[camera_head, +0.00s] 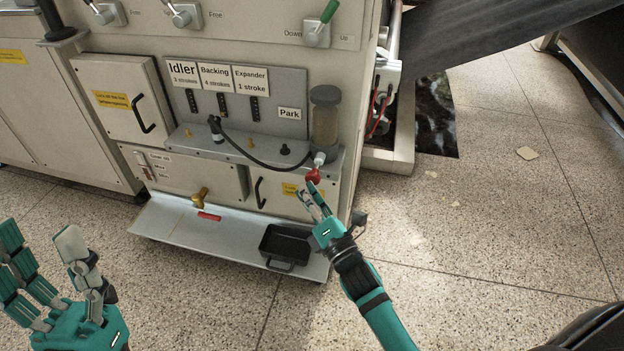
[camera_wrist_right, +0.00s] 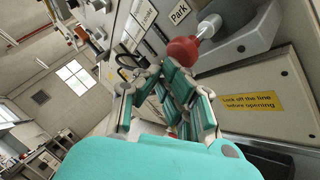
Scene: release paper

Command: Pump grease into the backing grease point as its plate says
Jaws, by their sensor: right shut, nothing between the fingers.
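The plate "Backing 4 strokes" (camera_head: 215,77) is on the panel between "Idler 3 strokes" (camera_head: 183,74) and "Expander 1 stroke" (camera_head: 250,80). A dark hose coupler (camera_head: 215,129) stands at the middle grease point on the ledge below, seemingly on it. Its black hose (camera_head: 250,155) curves right toward the grease pump (camera_head: 325,122). The pump's red knob (camera_head: 313,175) also shows in the right wrist view (camera_wrist_right: 183,52). My right gripper (camera_head: 309,194) is shut and empty, its fingers just below the knob; contact is unclear. My left gripper (camera_head: 48,258) is open and empty at lower left.
A "Park" label (camera_head: 289,114) is above a dark post (camera_head: 284,148). Brass points (camera_head: 250,143) flank the coupler. A low shelf (camera_head: 170,225) holds a brass part (camera_head: 201,197), a red-handled item (camera_head: 209,216) and a black tray (camera_head: 285,245).

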